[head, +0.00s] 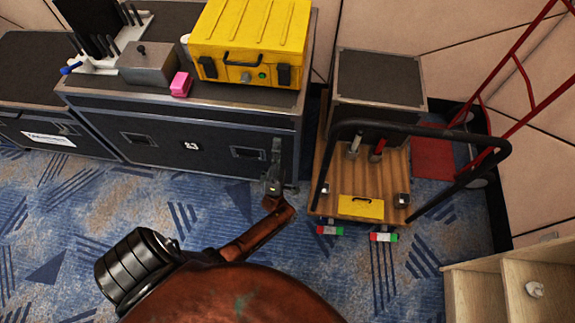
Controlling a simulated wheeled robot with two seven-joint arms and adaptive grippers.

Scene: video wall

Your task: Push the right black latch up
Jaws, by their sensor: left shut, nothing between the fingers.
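A yellow case (250,32) sits on top of a black flight case (190,125) in the upper middle of the head view. Its front has a black handle and two black latches. The right black latch (283,76) is near the case's front right corner, and the left black latch (209,68) is near its front left corner. My left gripper (277,146) is shut and empty, pointing up the picture. It shows in front of the flight case's right end, below the right latch in the picture and apart from it. My right gripper is out of view.
A pink block (180,84) and a grey metal box (147,64) are left of the yellow case. A wooden cart (330,205) with a black rail and tools stands to the right. Wooden shelving (475,295) fills the lower right corner. Blue carpet is open between.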

